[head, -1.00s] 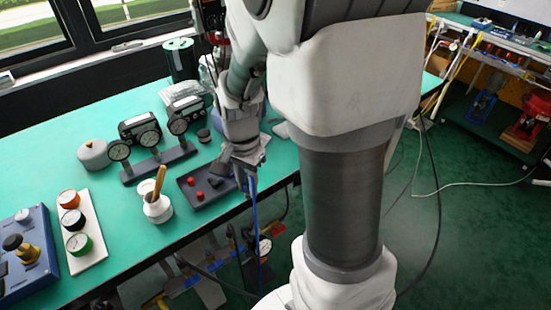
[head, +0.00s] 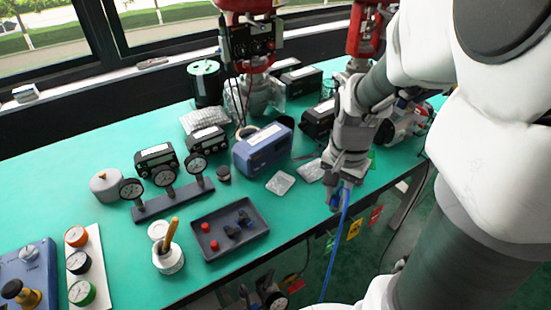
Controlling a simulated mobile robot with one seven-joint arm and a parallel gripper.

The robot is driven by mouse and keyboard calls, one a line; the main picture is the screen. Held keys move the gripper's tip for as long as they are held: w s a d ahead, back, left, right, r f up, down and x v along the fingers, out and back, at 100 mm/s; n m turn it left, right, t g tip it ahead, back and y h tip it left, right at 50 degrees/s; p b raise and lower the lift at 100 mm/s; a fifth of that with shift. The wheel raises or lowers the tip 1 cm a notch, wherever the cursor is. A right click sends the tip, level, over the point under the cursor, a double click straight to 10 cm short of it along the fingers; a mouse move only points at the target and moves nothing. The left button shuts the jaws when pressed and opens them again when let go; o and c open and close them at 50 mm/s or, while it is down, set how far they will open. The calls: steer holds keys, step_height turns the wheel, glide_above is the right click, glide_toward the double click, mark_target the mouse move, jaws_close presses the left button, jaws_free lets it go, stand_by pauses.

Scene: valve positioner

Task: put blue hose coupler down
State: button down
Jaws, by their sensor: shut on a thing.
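My gripper (head: 342,198) is at the front right of the green bench, pointing down, near the bench's front edge. It is shut on the blue hose coupler (head: 339,200), which is small and mostly hidden by the fingers. A thin blue hose (head: 336,255) hangs from it past the bench edge toward the floor. I cannot tell how far the coupler is above the bench.
A dark tray (head: 225,250) with red caps and dark blue-black fittings lies to the left. A red-topped valve (head: 245,75) stands behind. Green bench (head: 305,210) is bare between tray and gripper.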

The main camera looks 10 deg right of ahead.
steer(key=shift+d, duration=0.15)
steer(key=shift+w+a+f, duration=0.2)
steer(key=shift+w, duration=0.05)
steer(key=b, duration=0.2)
glide_above(286, 218)
step_height(286, 218, down, 7)
steer(key=shift+r, duration=0.15)
steer(key=shift+f+b, duration=0.8)
steer(key=shift+f, duration=1.1)
steer(key=shift+f, duration=0.2)
steer(key=c, duration=0.7)
jaws_free()
steer(key=shift+c, duration=0.2)
steer(key=shift+r, duration=0.1)
